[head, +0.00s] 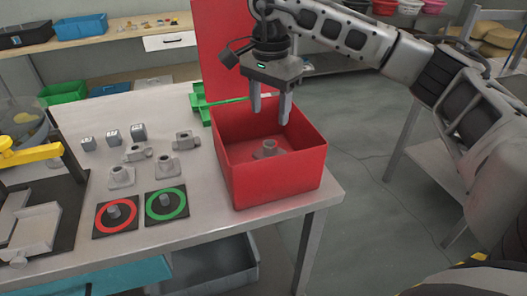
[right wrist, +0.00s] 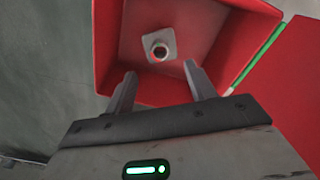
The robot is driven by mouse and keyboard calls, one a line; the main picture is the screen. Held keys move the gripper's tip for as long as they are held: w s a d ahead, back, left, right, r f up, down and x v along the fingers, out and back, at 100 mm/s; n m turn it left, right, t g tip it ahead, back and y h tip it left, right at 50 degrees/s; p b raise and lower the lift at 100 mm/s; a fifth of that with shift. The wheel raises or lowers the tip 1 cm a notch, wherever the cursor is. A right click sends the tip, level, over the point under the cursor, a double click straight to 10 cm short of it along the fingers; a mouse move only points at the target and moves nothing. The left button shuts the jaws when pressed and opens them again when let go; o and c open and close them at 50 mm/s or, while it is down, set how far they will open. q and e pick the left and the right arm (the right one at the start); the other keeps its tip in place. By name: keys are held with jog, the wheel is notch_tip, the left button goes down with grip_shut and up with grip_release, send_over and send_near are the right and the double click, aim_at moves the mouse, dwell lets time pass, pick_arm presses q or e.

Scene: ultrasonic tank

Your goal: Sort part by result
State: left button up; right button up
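A grey metal part (head: 268,149) with a round collar lies on the floor of the box. In the right wrist view the part (right wrist: 160,46) shows its hole from above. My right gripper (head: 270,110) is over the box, fingers pointing down, open and empty, apart from the part below. A red-ring mat (head: 101,222) and a green-ring mat (head: 178,211) lie left of the box, each with a small grey peg. My left gripper is not in view.
Several similar grey parts (head: 122,177) and small grey blocks (head: 139,133) stand on the table (head: 230,222) left of the box. A green tray (head: 201,103) is behind it. A yellow-handled device (head: 30,155) occupies the left end.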

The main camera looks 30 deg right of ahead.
pick_arm(q)
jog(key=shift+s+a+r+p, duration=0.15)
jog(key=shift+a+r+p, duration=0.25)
jog(key=shift+p, duration=0.75)
pick_arm(e)
notch_tip(320, 180, up, 16)
